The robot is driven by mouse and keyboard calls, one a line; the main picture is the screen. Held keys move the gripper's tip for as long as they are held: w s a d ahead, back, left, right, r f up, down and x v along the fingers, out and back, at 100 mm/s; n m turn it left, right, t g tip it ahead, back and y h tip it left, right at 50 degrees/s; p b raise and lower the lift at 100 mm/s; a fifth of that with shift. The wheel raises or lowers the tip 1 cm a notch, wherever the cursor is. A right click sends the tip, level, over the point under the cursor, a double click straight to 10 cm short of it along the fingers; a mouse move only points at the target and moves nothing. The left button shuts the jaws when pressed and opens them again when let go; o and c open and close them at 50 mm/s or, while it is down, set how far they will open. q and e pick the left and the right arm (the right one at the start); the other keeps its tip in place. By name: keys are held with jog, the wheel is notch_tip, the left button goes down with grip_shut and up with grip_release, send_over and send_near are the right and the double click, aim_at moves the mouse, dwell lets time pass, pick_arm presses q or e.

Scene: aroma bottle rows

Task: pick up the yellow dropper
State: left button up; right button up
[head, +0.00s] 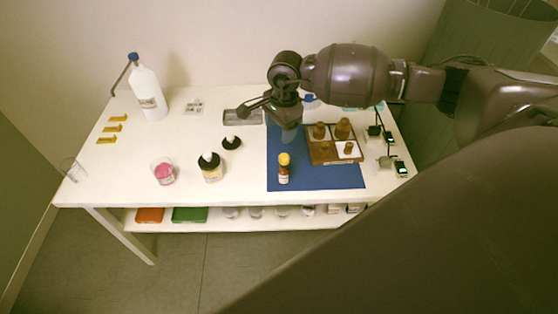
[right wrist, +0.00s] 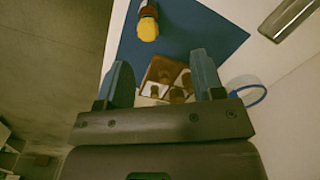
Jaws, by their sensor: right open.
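A small brown bottle with a yellow dropper cap (head: 284,160) stands upright on the blue mat (head: 330,180), near its front left. In the right wrist view the yellow dropper (right wrist: 148,29) shows at the top, beyond my fingertips. My right gripper (head: 290,132) is above the back left of the mat, behind the yellow-capped bottle and apart from it. In the right wrist view its two blue fingers (right wrist: 163,78) are spread with nothing held between them. My left gripper is not in view.
A wooden tray (head: 322,161) with several brown bottles stands right of the yellow dropper. The mat's front right is clear.

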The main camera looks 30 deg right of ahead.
aim_at(284, 156)
jog(key=shift+s+d+f+n+h, duration=0.2)
jog(key=shift+s+d+n+h, duration=0.1)
jog(key=shift+s+d+n, duration=0.3)
notch_tip(284, 156, down, 5)
jog(key=shift+a, duration=0.15)
jog(key=f, duration=0.3)
jog(key=f+p, duration=0.1)
jog(key=shift+s+a+f, duration=0.15)
jog(key=shift+a+f, duration=0.1)
jog(key=shift+a, duration=0.05)
jog(key=shift+f, duration=0.45)
jog(key=c, duration=0.7)
